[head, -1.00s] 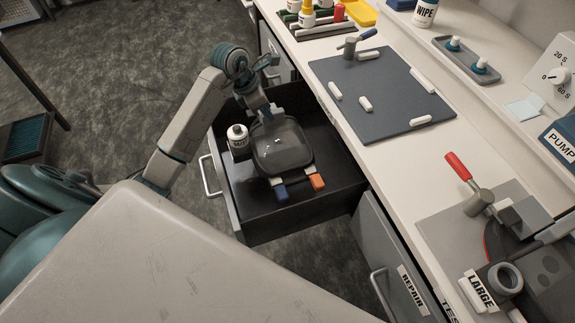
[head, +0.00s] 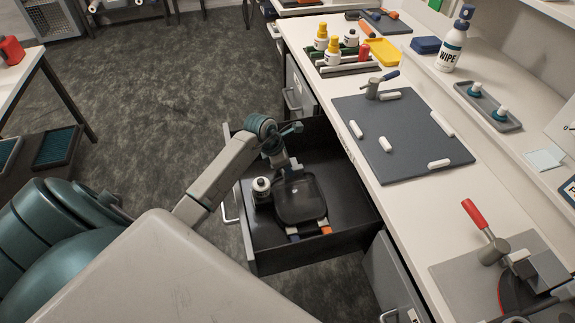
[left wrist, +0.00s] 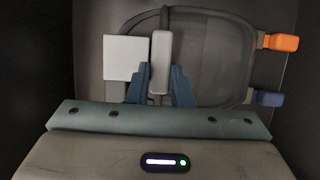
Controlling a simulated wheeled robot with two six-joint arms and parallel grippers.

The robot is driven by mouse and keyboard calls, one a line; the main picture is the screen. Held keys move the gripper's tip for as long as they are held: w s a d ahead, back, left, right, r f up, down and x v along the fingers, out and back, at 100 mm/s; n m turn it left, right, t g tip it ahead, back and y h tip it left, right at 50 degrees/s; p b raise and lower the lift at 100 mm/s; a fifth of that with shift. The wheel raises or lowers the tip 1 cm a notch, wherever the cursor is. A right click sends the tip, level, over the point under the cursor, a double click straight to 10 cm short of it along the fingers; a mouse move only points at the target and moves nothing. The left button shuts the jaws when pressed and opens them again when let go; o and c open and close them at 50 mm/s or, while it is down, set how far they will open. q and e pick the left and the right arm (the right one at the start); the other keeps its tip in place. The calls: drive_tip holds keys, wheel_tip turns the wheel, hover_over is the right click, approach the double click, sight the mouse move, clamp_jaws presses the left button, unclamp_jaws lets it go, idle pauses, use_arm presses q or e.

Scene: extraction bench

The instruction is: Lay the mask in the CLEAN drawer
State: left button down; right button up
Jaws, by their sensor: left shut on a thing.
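The mask (head: 300,198), dark with a clear visor, is inside an open black-lined drawer (head: 330,248). One blue and one orange tab show at its near edge. My left gripper (head: 292,167) is above the mask's far end. In the left wrist view, its blue fingers (left wrist: 161,88) are shut on a grey upright piece of the mask, with the visor (left wrist: 205,60) behind. I cannot tell whether the mask touches the drawer floor. No label shows on this drawer. My right gripper is not in view.
A small dark bottle with a white cap (head: 262,190) stands in the drawer, close to the mask's left side. The bench top (head: 400,205) runs along the drawer's right, with a dark mat (head: 400,135) on it. Another drawer front (head: 390,275) is nearer.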

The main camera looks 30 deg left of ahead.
use_arm(q)
drive_tip(key=c, duration=1.7)
unclamp_jaws()
drive_tip(key=shift+f, duration=0.1)
drive_tip(key=o, duration=0.4)
drive_tip(key=shift+r, duration=0.2)
drive_tip(key=shift+b+v, duration=0.95)
drive_tip(key=shift+v, duration=5.05)
